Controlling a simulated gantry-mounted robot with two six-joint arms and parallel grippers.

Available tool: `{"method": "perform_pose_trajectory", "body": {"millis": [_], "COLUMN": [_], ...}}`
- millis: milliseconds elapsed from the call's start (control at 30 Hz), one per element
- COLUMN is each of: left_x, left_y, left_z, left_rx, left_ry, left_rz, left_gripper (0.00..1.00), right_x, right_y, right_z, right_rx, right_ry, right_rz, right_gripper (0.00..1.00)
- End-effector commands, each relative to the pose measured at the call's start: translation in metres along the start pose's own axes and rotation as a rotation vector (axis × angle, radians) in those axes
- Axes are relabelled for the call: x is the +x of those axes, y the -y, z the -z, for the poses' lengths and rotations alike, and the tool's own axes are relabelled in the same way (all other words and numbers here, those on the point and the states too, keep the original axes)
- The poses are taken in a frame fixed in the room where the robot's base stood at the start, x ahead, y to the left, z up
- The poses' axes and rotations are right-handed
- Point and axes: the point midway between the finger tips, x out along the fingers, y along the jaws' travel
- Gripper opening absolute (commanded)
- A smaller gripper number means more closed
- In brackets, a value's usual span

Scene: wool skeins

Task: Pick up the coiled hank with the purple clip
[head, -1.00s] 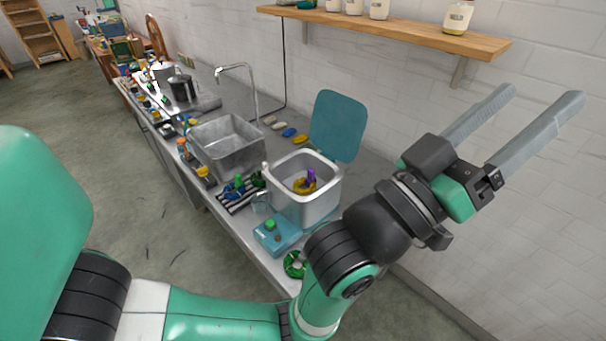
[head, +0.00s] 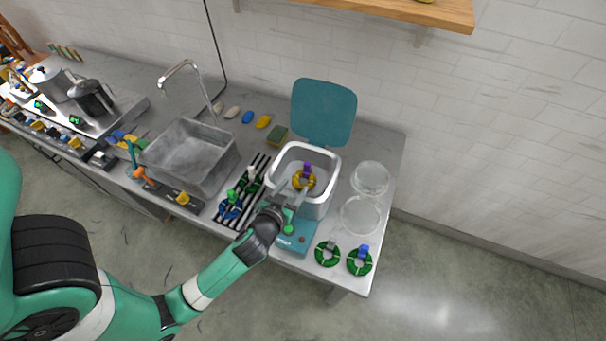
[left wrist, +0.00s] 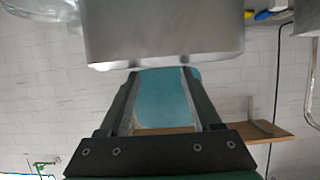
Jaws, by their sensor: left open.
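The coiled hank with the purple clip (head: 308,168) is a yellow ring. It lies inside a square, light metal tub (head: 331,163) whose teal lid (head: 323,112) stands open behind it. My left gripper (head: 290,193) is open and empty at the tub's near left side, its fingers overlapping the tub in the head view. I cannot tell how near the fingers are to the hank. In the left wrist view the metal tub wall (left wrist: 165,30) fills the top, and the teal lid (left wrist: 165,98) shows between the two fingers. The hank does not show there. My right gripper is not in view.
A teal control box (head: 296,240) sits at the tub's front. Two green hanks (head: 328,254) with grey and blue clips lie front right, near clear round dishes (head: 371,178). A striped rack (head: 228,212) and sink (head: 190,157) stand left.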

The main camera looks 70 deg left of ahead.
Motion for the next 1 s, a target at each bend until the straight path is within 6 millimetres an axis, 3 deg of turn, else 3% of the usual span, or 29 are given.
{"method": "perform_pose_trajectory", "body": {"millis": [333,600,833,1000], "left_x": [0.055,0.069,0.107,0.117], "left_y": [0.0,0.001,0.005,0.004], "left_z": [-0.001,0.001,0.001,0.002], "left_rx": [-0.002,-0.002,-0.002,-0.001], "left_ry": [-0.001,-0.002,-0.002,-0.001], "left_rz": [0.001,-0.001,0.0,-0.002], "left_gripper": [0.65,0.65,0.65,0.65], "right_x": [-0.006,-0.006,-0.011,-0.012], "right_y": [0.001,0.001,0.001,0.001], "right_z": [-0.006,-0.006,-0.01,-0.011], "right_rx": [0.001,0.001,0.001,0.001], "right_ry": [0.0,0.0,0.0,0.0], "right_rz": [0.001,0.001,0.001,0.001], "right_gripper": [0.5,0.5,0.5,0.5]}}
